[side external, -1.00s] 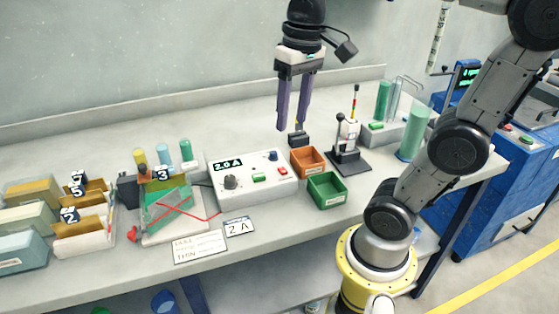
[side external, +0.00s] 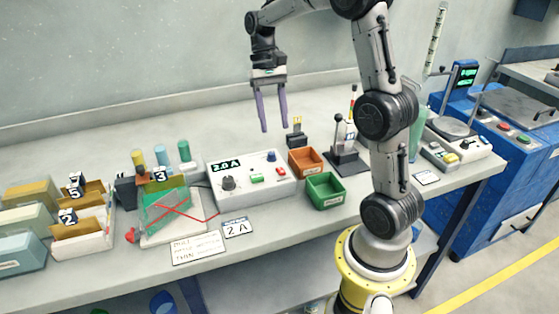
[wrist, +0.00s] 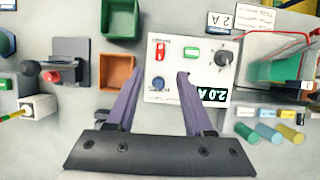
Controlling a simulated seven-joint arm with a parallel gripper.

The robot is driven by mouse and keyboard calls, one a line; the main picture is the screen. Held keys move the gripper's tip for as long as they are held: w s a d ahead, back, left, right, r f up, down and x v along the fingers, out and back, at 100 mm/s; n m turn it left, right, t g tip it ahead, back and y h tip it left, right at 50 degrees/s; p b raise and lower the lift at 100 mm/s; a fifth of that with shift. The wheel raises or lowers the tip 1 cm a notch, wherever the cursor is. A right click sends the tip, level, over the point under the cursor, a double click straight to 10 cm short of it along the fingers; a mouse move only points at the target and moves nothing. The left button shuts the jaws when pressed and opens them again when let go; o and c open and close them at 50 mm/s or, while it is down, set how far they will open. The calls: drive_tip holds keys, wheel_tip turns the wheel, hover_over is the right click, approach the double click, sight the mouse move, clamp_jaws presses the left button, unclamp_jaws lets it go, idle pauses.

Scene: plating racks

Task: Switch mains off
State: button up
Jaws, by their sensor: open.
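A white power supply box (side external: 252,193) stands on the bench with a display reading 2.0 A (side external: 227,165), a dark knob (side external: 229,183), a green button (side external: 257,178), a red switch (side external: 281,171) and a blue knob (side external: 272,156). In the wrist view the red switch (wrist: 160,52) sits beside the green button (wrist: 192,52), with small lettering too blurred to read. My gripper (side external: 276,127) is open and empty, pointing down above the back of the box. In the wrist view its fingers (wrist: 162,75) lie over the box, apart, below the red switch.
Orange (side external: 305,162) and green (side external: 326,190) bins and a black-based lever stand (side external: 346,157) are right of the box. Left are a clear tank (side external: 165,212) with red wire and card racks (side external: 84,230). The bench behind the box is mostly clear.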

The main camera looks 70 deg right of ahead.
sight(281, 170)
drive_tip(key=x, duration=1)
drive_tip(key=shift+s+a+f, duration=0.1)
drive_tip(key=shift+f, duration=0.25)
clamp_jaws()
